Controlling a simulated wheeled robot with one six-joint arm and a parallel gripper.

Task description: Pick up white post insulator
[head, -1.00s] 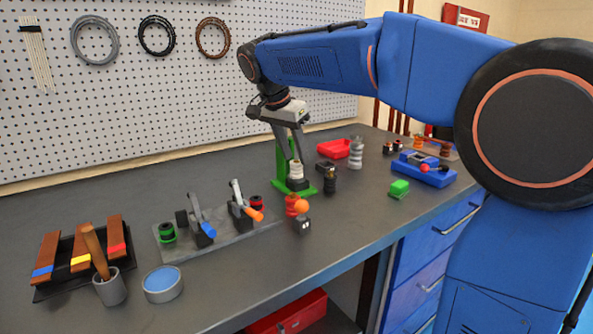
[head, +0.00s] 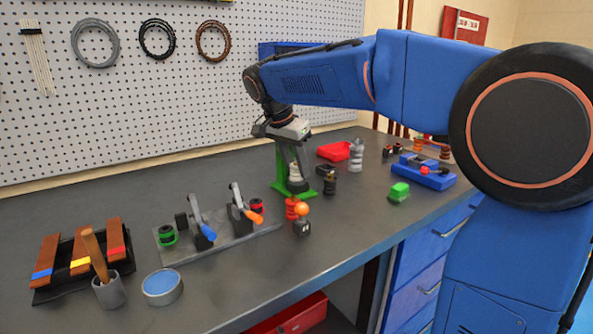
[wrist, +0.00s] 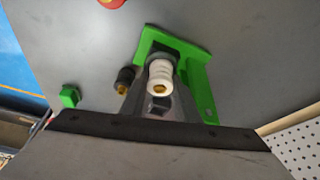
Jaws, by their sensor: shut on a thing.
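The white post insulator (head: 295,173) stands upright at the green bracket (head: 281,168) on the bench. In the wrist view the white insulator (wrist: 160,78) shows from above, ribbed, with a brass-coloured centre in its top. My gripper (head: 296,166) points down over it and is shut on it, with fingers on both sides. The fingers partly hide the insulator in the head view. In the wrist view the green bracket (wrist: 196,82) lies around its far and right sides. I cannot tell whether the insulator's base is clear of its support.
A black insulator (head: 329,184) stands close by on the right. A grey insulator (head: 356,154), a red tray (head: 334,151) and a green block (head: 399,192) are farther right.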

